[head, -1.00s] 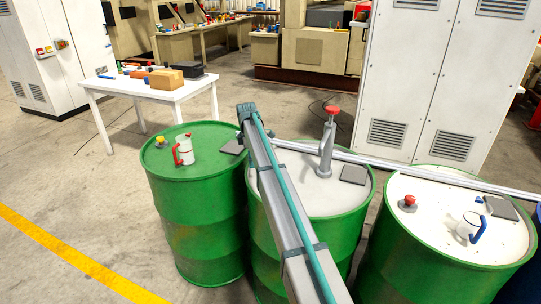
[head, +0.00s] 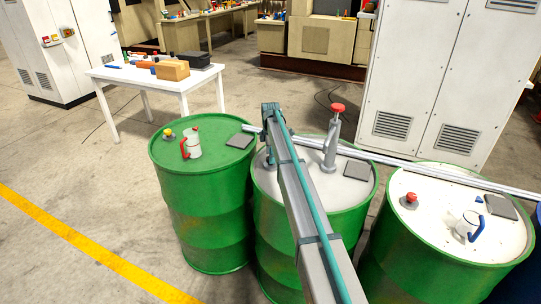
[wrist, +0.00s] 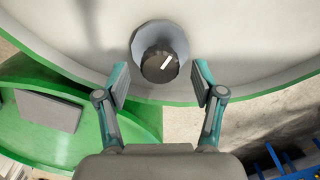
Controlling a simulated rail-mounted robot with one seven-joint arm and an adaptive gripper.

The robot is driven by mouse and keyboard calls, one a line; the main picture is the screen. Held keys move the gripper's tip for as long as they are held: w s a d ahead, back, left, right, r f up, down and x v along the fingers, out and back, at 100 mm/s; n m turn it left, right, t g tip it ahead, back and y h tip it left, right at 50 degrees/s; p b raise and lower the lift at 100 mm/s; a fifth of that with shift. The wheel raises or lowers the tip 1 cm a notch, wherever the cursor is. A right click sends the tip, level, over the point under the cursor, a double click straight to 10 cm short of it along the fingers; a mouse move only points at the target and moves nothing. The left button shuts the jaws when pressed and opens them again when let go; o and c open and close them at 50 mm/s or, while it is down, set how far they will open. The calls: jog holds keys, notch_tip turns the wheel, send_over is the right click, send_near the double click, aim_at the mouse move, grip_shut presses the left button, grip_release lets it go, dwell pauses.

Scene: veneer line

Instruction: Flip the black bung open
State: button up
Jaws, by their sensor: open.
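The black bung (wrist: 160,65) shows in the wrist view as a dark round cap with a white mark, set in a pale grey collar on the drum's light top. My gripper (wrist: 161,80) is open, with one finger on each side just below the bung in the picture. The fingers look empty; I cannot tell how high they are above the bung. In the head view my arm reaches over the middle green drum (head: 318,205), which has a whitish top. The bung is not visible there, and my arm covers part of that top.
A grey post with a red knob (head: 338,107) and a grey pad (head: 356,169) stand on the middle drum. The left drum (head: 200,215) carries a red-handled mug (head: 192,144). The right drum (head: 440,235) carries a blue-handled mug (head: 470,226). A pale rail (head: 430,171) runs behind.

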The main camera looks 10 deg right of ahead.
jog(key=shift+f, duration=0.55)
jog(key=c, duration=1.1)
jog(key=shift+c, duration=0.2)
